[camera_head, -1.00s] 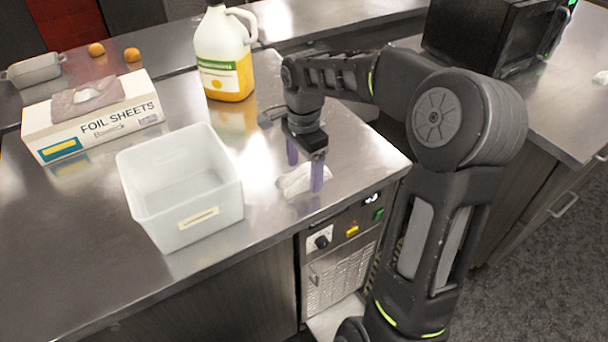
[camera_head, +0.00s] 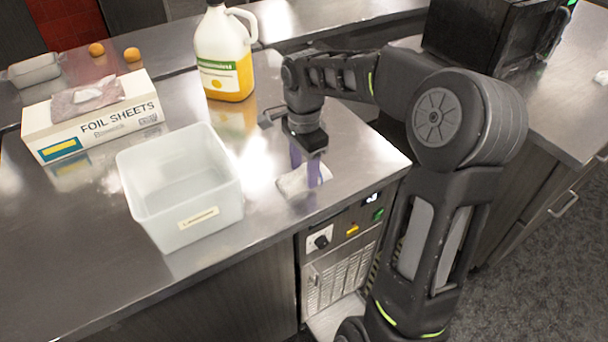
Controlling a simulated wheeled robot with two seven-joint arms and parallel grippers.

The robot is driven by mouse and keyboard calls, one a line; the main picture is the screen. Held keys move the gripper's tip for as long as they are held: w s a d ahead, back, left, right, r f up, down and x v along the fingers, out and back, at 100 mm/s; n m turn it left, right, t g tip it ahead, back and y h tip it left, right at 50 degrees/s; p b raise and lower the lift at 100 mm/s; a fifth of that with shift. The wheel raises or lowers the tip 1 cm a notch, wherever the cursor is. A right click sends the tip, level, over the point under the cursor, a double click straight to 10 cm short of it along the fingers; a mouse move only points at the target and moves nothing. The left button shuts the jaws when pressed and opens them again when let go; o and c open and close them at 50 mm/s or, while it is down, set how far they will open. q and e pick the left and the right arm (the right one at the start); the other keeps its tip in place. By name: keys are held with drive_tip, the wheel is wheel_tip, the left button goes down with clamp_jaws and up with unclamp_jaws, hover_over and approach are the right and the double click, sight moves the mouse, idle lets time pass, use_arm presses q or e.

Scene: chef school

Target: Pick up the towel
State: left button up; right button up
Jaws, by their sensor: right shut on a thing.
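A small white towel (camera_head: 292,184) lies crumpled on the steel counter, near its front right corner. My right gripper (camera_head: 306,172) points down over it, with its purple fingers drawn close together and shut on the cloth. The towel appears to be still at counter level. Part of the towel is hidden behind the fingers. My left gripper does not show.
A translucent white bin (camera_head: 190,222) stands left of the towel on the counter (camera_head: 80,270). A foil sheets box (camera_head: 95,125) with a cloth on top is farther left. A jug (camera_head: 224,55) with yellow liquid stands behind. A black appliance (camera_head: 485,40) is at the back right.

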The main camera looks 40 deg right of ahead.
sight(304, 171)
drive_tip(key=shift+r, duration=0.1)
wheel_tip(304, 171, up, 10)
drive_tip(key=shift+p, duration=0.4)
idle(0.5)
drive_tip(key=o, duration=0.8)
drive_tip(key=c, duration=0.6)
